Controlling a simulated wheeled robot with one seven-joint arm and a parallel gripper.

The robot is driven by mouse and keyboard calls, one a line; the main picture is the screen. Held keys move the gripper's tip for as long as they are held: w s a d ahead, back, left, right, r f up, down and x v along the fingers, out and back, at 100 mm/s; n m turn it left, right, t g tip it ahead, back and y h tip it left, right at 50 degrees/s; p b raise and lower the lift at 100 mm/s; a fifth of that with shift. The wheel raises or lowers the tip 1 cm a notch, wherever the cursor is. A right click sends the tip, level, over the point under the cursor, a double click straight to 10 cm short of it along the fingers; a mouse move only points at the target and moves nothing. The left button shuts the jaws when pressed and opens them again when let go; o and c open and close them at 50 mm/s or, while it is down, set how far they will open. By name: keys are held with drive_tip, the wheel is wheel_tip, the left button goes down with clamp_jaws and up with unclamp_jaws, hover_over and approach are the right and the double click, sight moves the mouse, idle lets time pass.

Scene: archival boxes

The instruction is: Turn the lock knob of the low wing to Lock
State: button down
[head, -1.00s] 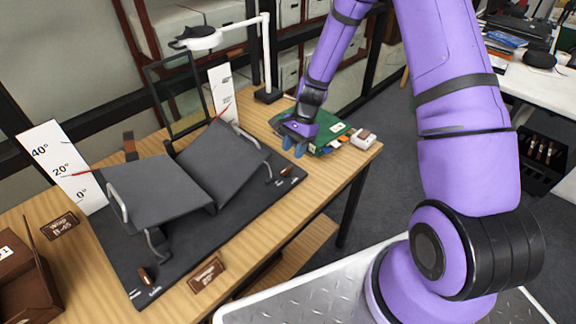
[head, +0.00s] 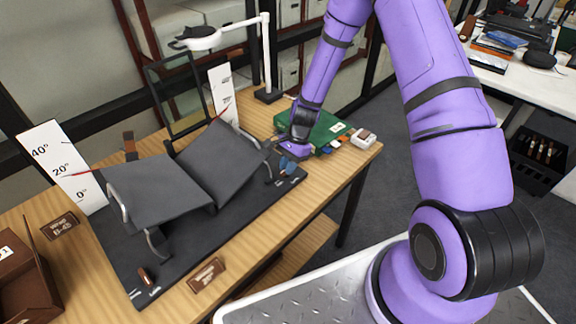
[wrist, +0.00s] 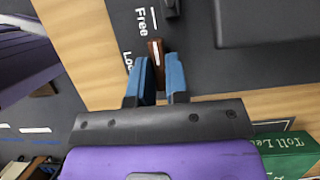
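My gripper (head: 287,165) is over the right end of the dark cradle base (head: 190,245). In the wrist view its two blue fingers (wrist: 158,82) are apart, one on each side of a brown lock knob (wrist: 156,52) with a white line. I see no clear contact with the knob. "Free" and a partly hidden "Lock" are printed left of it. The cradle has a left wing (head: 150,190) and a right wing (head: 222,160), both grey; the left looks flatter. Another brown knob (head: 146,276) sits at the base's front left corner.
A green book (head: 325,130) and small items lie right of my gripper near the table edge. A white lamp (head: 265,50) and angle boards (head: 62,165) stand behind. A brown box (head: 25,285) is at far left. The table front (head: 245,255) is mostly clear.

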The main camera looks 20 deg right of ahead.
drive_tip(key=shift+n, duration=0.4)
drive_tip(key=shift+w+a+n+g+h, duration=0.1)
drive_tip(key=shift+n+g+h, duration=0.3)
drive_tip(key=shift+n, duration=0.85)
drive_tip(key=shift+w+n+g+h, duration=0.1)
drive_tip(key=shift+n+g+h, duration=0.3)
drive_tip(key=shift+n, duration=0.85)
drive_tip(key=c, duration=1.1)
unclamp_jaws()
drive_tip(key=shift+r, duration=0.1)
drive_tip(key=v, duration=1)
drive_tip(key=shift+w+r, duration=0.2)
drive_tip(key=shift+r, duration=0.05)
